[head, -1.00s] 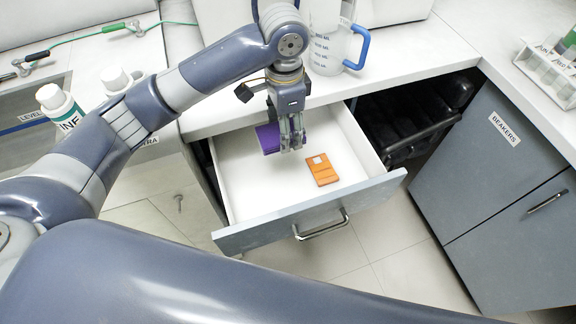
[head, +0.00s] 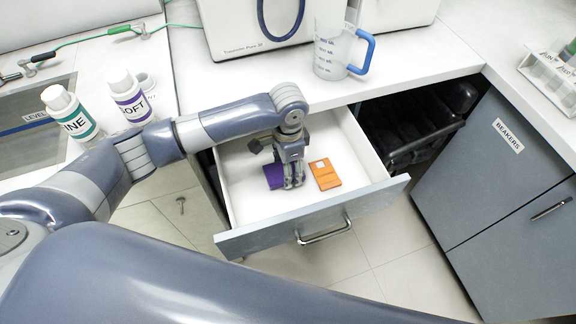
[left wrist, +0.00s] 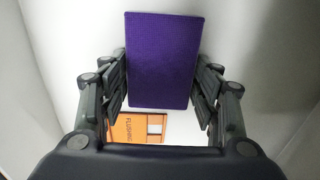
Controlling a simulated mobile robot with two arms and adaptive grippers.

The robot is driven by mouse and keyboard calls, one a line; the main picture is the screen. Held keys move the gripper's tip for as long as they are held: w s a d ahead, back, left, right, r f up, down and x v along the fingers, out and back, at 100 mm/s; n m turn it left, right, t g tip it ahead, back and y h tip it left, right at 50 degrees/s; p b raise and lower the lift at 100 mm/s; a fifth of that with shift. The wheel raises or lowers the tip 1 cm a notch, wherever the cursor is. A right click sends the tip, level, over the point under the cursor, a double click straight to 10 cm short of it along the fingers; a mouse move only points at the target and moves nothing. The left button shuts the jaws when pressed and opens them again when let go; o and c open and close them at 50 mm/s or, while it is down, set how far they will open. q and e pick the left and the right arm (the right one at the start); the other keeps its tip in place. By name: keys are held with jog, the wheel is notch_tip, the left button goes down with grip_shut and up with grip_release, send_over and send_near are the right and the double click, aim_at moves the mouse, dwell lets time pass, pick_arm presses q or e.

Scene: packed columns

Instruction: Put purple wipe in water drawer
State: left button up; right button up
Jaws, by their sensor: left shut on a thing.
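The purple wipe (head: 273,177) is a flat rectangular block, held inside the open drawer (head: 246,208). My left gripper (head: 291,186) is shut on it, low in the drawer. In the left wrist view the purple wipe (left wrist: 163,60) sits between the two fingers (left wrist: 163,88). I cannot tell whether the wipe touches the drawer floor. No drawer label is readable. My right gripper is not in view.
An orange box (head: 325,175) lies in the drawer just right of my gripper. A jug with a blue handle (head: 335,50) stands on the counter behind. Two bottles (head: 128,95) stand at the left. A grey cabinet (head: 490,170) marked BEAKERS is at the right.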

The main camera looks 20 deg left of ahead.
pick_arm(q)
jog(key=shift+f, duration=0.1)
jog(key=o, duration=0.9)
jog(key=shift+c, duration=0.2)
jog(key=shift+o, duration=0.9)
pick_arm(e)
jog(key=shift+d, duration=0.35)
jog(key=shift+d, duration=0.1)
pick_arm(q)
notch_tip(320, 180, up, 12)
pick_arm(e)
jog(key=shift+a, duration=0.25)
